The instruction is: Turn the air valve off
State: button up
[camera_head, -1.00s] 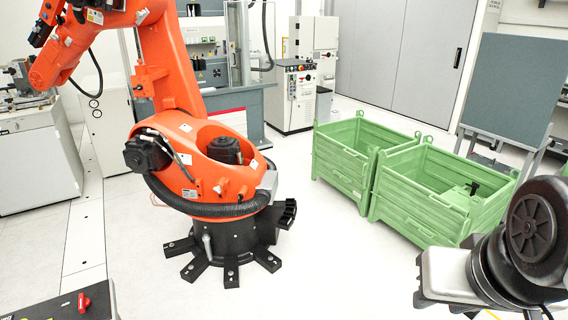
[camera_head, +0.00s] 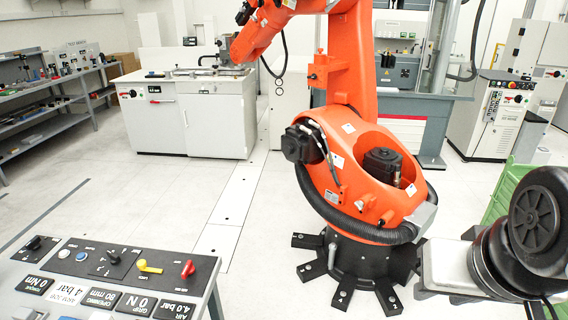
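A control panel (camera_head: 92,262) stands at the lower left, partly cut off by the bottom edge. On its dark top sit a red knob (camera_head: 188,268) at the right end, a yellow lever (camera_head: 148,267) beside it, and a black lever (camera_head: 113,257). A black knob (camera_head: 34,242) is at the left end. I cannot tell for certain which control is the air valve. Parts of my own arm show at the right edge; no gripper fingers can be made out.
A large orange robot arm (camera_head: 360,190) on a black splayed base (camera_head: 350,268) stands in the middle. A white cabinet (camera_head: 190,120) is behind, shelving (camera_head: 50,105) at the left. Part of a green bin (camera_head: 508,185) shows at right. Floor between panel and cabinet is clear.

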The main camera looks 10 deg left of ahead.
aim_at(189, 269)
jog(key=i+u, duration=0.3)
jog(key=u, duration=0.2)
jog(key=i+u, duration=0.25)
jog(key=u, duration=0.2)
jog(key=i+l+u, duration=0.25)
jog(key=u, duration=0.25)
jog(key=i+l+u, duration=0.15)
jog(key=u, duration=0.25)
jog(key=i+l+u, duration=0.25)
jog(key=u, duration=0.15)
jog(key=i+l+u, duration=0.35)
jog(key=k+j, duration=0.1)
